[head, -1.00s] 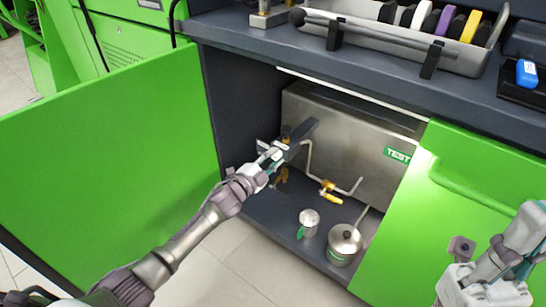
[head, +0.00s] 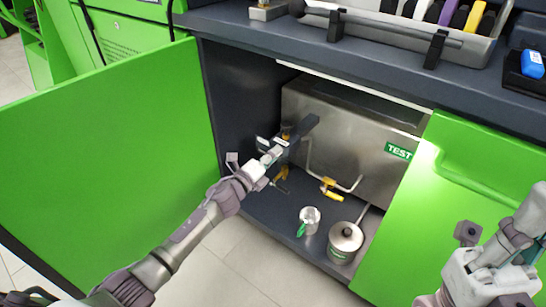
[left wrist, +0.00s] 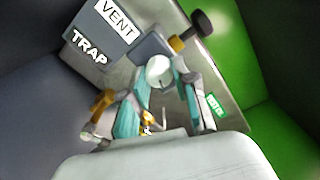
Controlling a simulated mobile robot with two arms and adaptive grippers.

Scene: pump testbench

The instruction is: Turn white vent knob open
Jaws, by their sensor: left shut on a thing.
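The white vent knob (left wrist: 158,71) is a round white cap in the left wrist view, between the teal-padded fingers of my left gripper (left wrist: 164,80). The gripper is shut on it. The VENT label (left wrist: 117,18) and TRAP label (left wrist: 89,48) are on a dark plate beside the knob. In the head view my left gripper (head: 270,157) reaches into the open cabinet, at the left end of the steel tank (head: 350,135). There it hides the knob. My right gripper (head: 490,280) is at the lower right, outside the cabinet, and its fingers are not clear.
The green left door (head: 110,150) stands open beside my left arm. A yellow-handled valve (head: 330,189), a metal cup (head: 309,219) and a lidded pot (head: 345,242) are inside the cabinet. A green panel (head: 440,220) bounds the right. The counter is above.

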